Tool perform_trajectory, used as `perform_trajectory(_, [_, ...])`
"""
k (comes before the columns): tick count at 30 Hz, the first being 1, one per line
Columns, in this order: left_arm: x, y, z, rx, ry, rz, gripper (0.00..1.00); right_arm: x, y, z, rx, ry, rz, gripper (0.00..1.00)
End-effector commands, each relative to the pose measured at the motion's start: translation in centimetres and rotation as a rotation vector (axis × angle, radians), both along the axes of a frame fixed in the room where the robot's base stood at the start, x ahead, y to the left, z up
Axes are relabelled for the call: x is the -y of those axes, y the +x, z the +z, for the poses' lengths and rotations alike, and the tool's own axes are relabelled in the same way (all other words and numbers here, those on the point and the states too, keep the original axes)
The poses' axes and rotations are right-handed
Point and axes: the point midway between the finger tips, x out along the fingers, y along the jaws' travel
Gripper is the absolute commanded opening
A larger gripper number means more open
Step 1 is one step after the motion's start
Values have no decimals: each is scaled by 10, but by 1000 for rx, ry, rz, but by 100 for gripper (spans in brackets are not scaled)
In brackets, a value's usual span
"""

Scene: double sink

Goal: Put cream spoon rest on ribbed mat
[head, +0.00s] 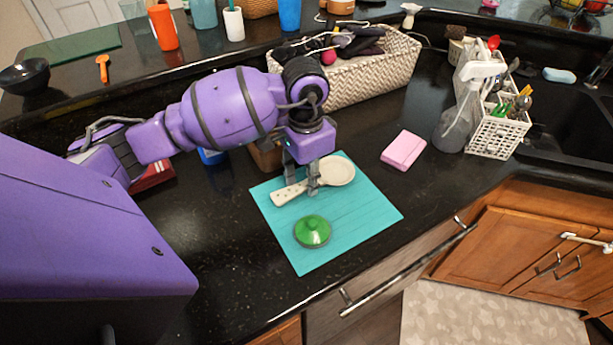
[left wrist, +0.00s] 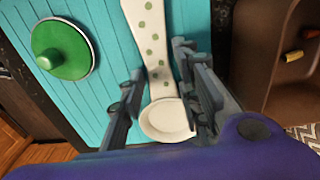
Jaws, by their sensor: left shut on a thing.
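The cream spoon rest (head: 338,171) has a round bowl and a handle with green dots. It lies over the far part of the turquoise ribbed mat (head: 362,220), handle to the left. I cannot tell whether it touches the mat or is just above it. My left gripper (head: 303,184) points down and is shut on the spoon rest near where handle and bowl meet. The left wrist view shows the fingers (left wrist: 160,78) on both sides of the spoon rest (left wrist: 166,118). My right gripper is not in view.
A green round lid (head: 312,231) sits on the mat's near part. A pink sponge-like block (head: 403,150) lies to the right. A woven basket (head: 375,75) stands behind, with a spray bottle (head: 460,115) and white caddy (head: 498,135) farther right. Counter between block and mat is clear.

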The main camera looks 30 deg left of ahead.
Motion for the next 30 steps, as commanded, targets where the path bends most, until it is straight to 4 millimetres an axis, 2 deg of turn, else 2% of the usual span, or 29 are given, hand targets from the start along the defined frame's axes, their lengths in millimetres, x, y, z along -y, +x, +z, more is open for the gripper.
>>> perform_trajectory(4, [-1,0,-5,-2,1,0,0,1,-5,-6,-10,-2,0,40])
perform_trajectory(5, [0,0,-5,-3,1,0,32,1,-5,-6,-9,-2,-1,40])
perform_trajectory(9, [0,0,-3,-1,0,0,50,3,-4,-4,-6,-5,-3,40])
perform_trajectory(18, [0,0,-2,0,0,0,50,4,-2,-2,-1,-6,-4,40])
perform_trajectory(22, [0,1,7,4,0,0,50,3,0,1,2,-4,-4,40])
perform_trajectory(26, [-1,1,27,4,3,-1,50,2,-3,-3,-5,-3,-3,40])
perform_trajectory(30, [-1,1,58,4,3,0,50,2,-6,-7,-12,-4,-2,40])
